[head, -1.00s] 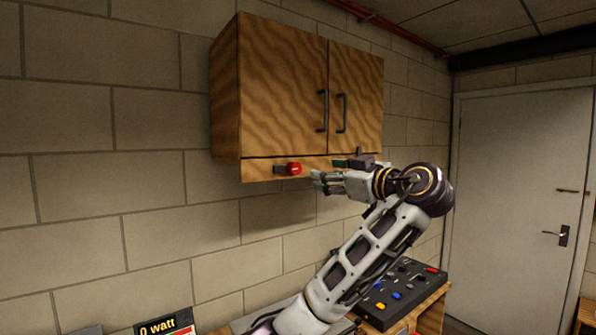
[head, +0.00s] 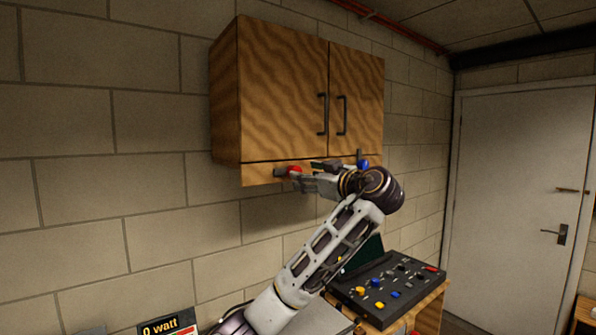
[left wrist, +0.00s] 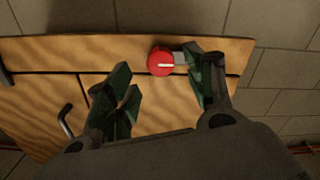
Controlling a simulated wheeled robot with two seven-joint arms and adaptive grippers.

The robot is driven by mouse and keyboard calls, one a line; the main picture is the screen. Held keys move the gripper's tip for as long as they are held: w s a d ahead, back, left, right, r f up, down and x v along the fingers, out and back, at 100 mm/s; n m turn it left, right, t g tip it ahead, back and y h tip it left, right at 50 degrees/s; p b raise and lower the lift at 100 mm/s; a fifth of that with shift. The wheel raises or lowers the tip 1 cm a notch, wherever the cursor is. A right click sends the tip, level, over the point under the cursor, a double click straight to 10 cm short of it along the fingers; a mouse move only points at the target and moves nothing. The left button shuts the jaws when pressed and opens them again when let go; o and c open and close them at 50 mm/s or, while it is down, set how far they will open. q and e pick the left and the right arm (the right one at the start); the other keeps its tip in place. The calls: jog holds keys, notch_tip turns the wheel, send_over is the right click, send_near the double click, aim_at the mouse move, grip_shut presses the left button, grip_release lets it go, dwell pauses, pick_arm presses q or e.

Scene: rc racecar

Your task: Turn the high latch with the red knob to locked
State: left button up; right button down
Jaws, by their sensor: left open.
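The red knob (head: 295,170) sits on the strip along the bottom of the wooden wall cabinet (head: 280,90). A dark grey latch piece (head: 280,172) shows just left of it. In the left wrist view the red knob (left wrist: 160,62) has a short white line, and a grey latch piece (left wrist: 179,58) sticks out to its right. My left gripper (left wrist: 164,76) is open, its green-padded fingers on either side of the knob. I cannot tell whether they touch it. In the head view my left gripper (head: 299,180) is just below and right of the knob. My right gripper is out of view.
A blue knob (head: 363,164) is further right on the same strip. Two black door handles (head: 323,114) hang above. Below stands a dark control panel (head: 385,285) with coloured buttons. A grey door (head: 520,190) is at the right.

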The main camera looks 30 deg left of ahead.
aim_at(288, 172)
pick_arm(q)
jog(key=shift+p+x, duration=0.75)
jog(key=shift+x, duration=1.85)
jog(key=c, duration=1)
jog(key=shift+f+m+b, duration=0.1)
jog(key=shift+m+b, duration=0.35)
jog(key=shift+m, duration=0.25)
jog(key=m, duration=1.6)
jog(key=shift+s+m, duration=0.15)
jog(key=shift+m, duration=0.15)
